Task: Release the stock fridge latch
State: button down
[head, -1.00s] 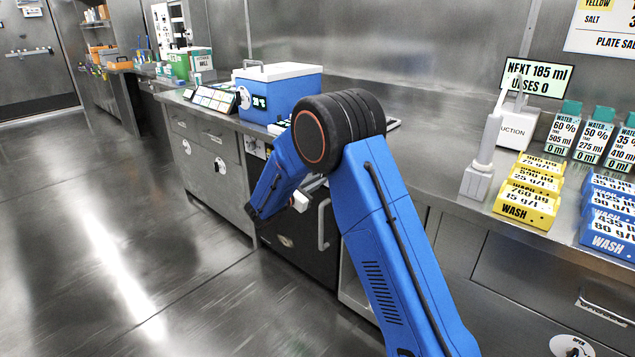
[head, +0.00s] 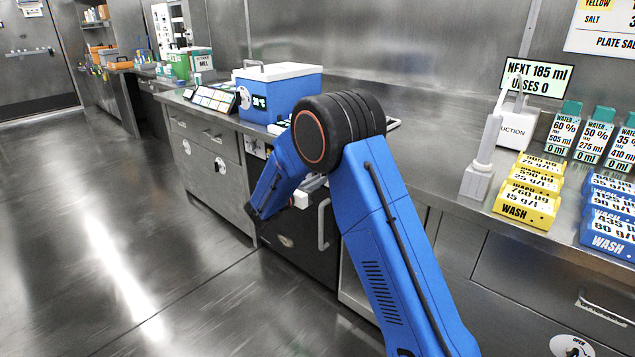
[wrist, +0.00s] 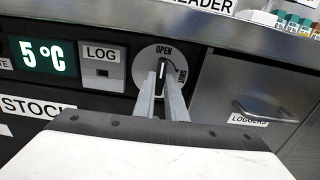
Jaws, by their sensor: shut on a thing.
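The stock fridge's dark front, with a 5°C display (wrist: 43,55) and a STOCK label (wrist: 38,107), shows in the wrist view. Its latch is a round white dial (wrist: 146,56) with OPEN at the top and a second word at its right, partly hidden. My gripper (wrist: 163,74) reaches the dial, its two fingers shut on the latch's small handle, which they mostly hide. In the head view the black fridge door (head: 288,244) stands below the counter, closed, with a vertical handle (head: 323,225). My gripper is largely hidden behind my blue arm there.
A LOG panel (wrist: 104,66) sits left of the dial, and a LOGGERS drawer (wrist: 262,95) is at right. The counter edge (wrist: 215,35) runs just above. A blue and white box (head: 285,92) stands on the counter. The floor (head: 110,230) at left is clear.

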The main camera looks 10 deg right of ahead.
jog(key=shift+f, duration=0.1)
jog(key=c, duration=1.8)
grip_release()
jog(key=shift+s+a, duration=0.1)
jog(key=shift+a, duration=0.05)
jog(key=v, duration=1.7)
